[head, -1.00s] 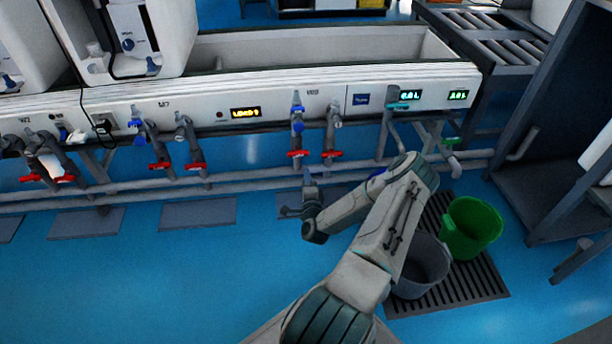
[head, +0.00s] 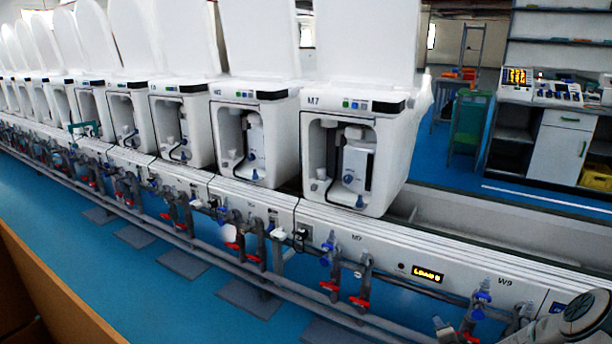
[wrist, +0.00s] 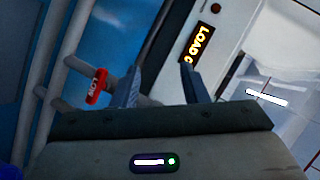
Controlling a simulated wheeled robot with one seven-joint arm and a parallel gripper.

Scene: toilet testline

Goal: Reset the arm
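My gripper (wrist: 160,82) shows in the wrist view, with its two dark fingers apart and nothing between them. Part of my arm (head: 578,316) enters the head view at the bottom right corner, in front of the white test-line panel. The gripper's fingers cannot be made out in the head view.
A red valve handle (wrist: 97,87) on grey pipes and a lit yellow LOAD display (wrist: 199,42) lie beyond the fingers. White toilet units, including M7 (head: 322,160), stand in a long row. Blue floor (head: 60,220) is open in front of the pipes.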

